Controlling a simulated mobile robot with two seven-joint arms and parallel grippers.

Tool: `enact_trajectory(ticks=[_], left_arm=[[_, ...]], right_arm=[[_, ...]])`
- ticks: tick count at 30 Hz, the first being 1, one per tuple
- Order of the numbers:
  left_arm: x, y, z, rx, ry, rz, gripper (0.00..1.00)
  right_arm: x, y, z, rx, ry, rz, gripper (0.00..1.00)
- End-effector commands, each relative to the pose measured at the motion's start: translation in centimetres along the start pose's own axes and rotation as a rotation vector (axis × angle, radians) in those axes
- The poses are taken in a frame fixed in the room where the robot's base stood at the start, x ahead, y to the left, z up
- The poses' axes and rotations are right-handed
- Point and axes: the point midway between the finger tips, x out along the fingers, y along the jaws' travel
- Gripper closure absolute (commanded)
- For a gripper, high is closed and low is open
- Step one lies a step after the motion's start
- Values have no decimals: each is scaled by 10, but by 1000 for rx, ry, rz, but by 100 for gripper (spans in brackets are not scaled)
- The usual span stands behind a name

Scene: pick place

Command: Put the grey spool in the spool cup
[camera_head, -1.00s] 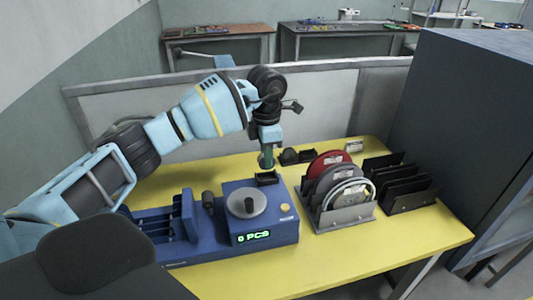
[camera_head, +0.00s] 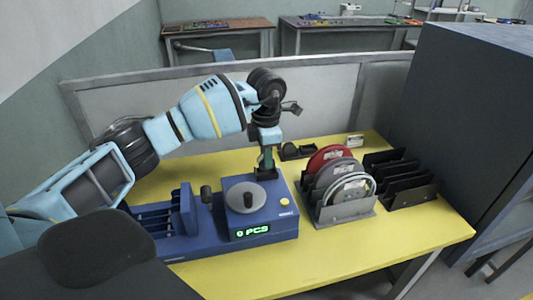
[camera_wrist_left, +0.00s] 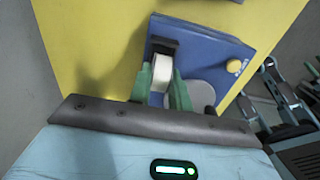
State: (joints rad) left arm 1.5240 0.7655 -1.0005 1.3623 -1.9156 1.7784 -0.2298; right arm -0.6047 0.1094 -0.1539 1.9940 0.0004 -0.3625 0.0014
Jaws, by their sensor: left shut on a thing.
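My left gripper (camera_head: 266,170) is at the rear edge of the blue counting machine (camera_head: 262,231), right at the black spool cup (camera_head: 266,176). In the left wrist view, its green fingers (camera_wrist_left: 161,86) are shut on the pale grey spool (camera_wrist_left: 161,71). The spool is at the black cup, which also shows in the left wrist view (camera_wrist_left: 163,46). I cannot tell how deep the spool sits in the cup. In the head view the fingers hide the spool. My right gripper is not in view.
The machine has a grey round plate (camera_head: 244,198) and a yellow button (camera_head: 285,201). To its right stand a grey rack (camera_head: 346,213) with reels and a black slotted rack (camera_head: 411,197). Small black holders (camera_head: 291,152) lie behind. The yellow table's (camera_head: 400,238) front right is clear.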

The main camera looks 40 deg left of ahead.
Motion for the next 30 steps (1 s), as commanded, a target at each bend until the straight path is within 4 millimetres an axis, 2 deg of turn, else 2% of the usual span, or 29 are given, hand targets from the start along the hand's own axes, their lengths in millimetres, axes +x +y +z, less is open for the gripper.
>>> enact_trajectory(ticks=[17,30], left_arm=[[5,0,0,0,0,0,100],[16,0,0,0,0,0,100]], right_arm=[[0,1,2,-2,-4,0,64],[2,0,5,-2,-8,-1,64]])
